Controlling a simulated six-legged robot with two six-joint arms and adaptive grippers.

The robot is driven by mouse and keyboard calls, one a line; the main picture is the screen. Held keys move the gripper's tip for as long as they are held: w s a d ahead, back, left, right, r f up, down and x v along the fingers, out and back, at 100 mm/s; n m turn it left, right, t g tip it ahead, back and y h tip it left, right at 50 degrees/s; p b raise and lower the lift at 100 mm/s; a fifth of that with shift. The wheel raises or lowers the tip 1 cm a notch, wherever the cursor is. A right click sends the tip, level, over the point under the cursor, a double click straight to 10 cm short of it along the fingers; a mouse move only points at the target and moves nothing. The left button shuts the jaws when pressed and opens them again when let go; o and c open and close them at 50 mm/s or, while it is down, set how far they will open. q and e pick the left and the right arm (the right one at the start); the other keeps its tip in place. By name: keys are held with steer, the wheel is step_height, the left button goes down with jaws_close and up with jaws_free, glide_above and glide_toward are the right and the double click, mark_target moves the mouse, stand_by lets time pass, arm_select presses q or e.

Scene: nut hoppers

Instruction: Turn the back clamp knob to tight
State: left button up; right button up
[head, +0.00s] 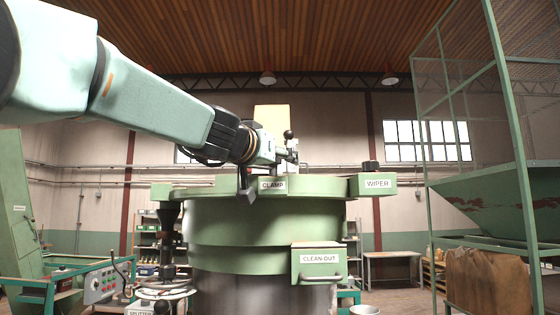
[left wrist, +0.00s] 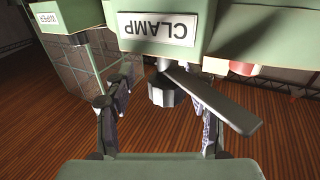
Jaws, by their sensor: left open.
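The back clamp knob (left wrist: 162,90) is a grey faceted knob with a long flat bar (left wrist: 215,100) in the left wrist view, which is upside down. It sits at the green block with the CLAMP label (left wrist: 157,27). The CLAMP label (head: 272,184) also shows on the drum's rim in the head view, where my arm largely hides the knob. My left gripper (left wrist: 163,108) is open. Its fingers stand on either side of the knob, with the bar running toward one finger. I cannot tell whether they touch. In the head view my left gripper (head: 284,154) is small above the CLAMP block.
The green drum (head: 265,219) carries a WIPER block (head: 374,184) with a black knob at right and a CLEAN-OUT drawer (head: 319,262) in front. A control box (head: 101,283) is at lower left. A pan (head: 364,310) sits low in front.

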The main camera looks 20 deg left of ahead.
arm_select(q)
steer(key=shift+s+a+r, duration=0.2)
steer(key=shift+s+a, duration=0.1)
steer(key=shift+s, duration=0.1)
steer(key=shift+s+a, duration=0.2)
steer(key=shift+a, duration=0.25)
steer(key=shift+w+d+f, duration=0.15)
steer(key=shift+w+d, duration=0.05)
steer(key=shift+w, duration=0.25)
steer(key=shift+c, duration=0.2)
steer(key=shift+w+d, duration=0.15)
steer(key=shift+d, duration=0.25)
steer(key=c, duration=0.3)
steer(key=shift+c, duration=0.7)
steer(key=shift+s+a, duration=0.3)
steer(key=shift+a, duration=0.1)
steer(key=c, duration=0.3)
steer(key=shift+d+r, duration=0.15)
steer(key=shift+r, duration=0.05)
steer(key=c, duration=0.3)
jaws_close()
steer(key=shift+r, duration=0.1)
